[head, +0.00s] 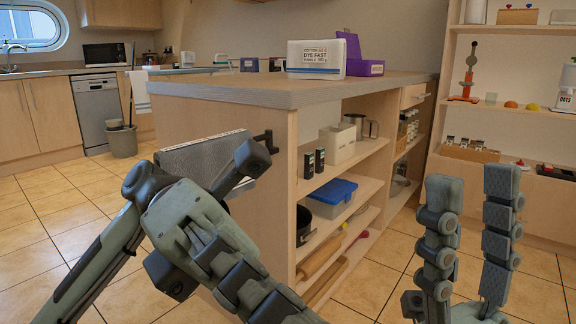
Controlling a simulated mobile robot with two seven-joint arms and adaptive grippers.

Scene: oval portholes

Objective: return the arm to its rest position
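My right gripper (469,235) stands at the lower right, in front of the shelves. Its two ridged grey-green fingers point up with a clear gap between them, and nothing shows in the gap. My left arm comes in from the lower left and bends in front of the counter's end. My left gripper (235,265) is seen close up and at an angle, with ridged segments running down to the bottom edge. Its fingertips are not clear, so I cannot tell whether it is open. No held object shows in either gripper.
A wooden counter (240,90) with open shelves stands close ahead, a grey towel (190,158) hanging at its end. A white box (315,58) and purple box (365,67) sit on top. A tall shelf unit (510,121) is at right. Tiled floor is open at left.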

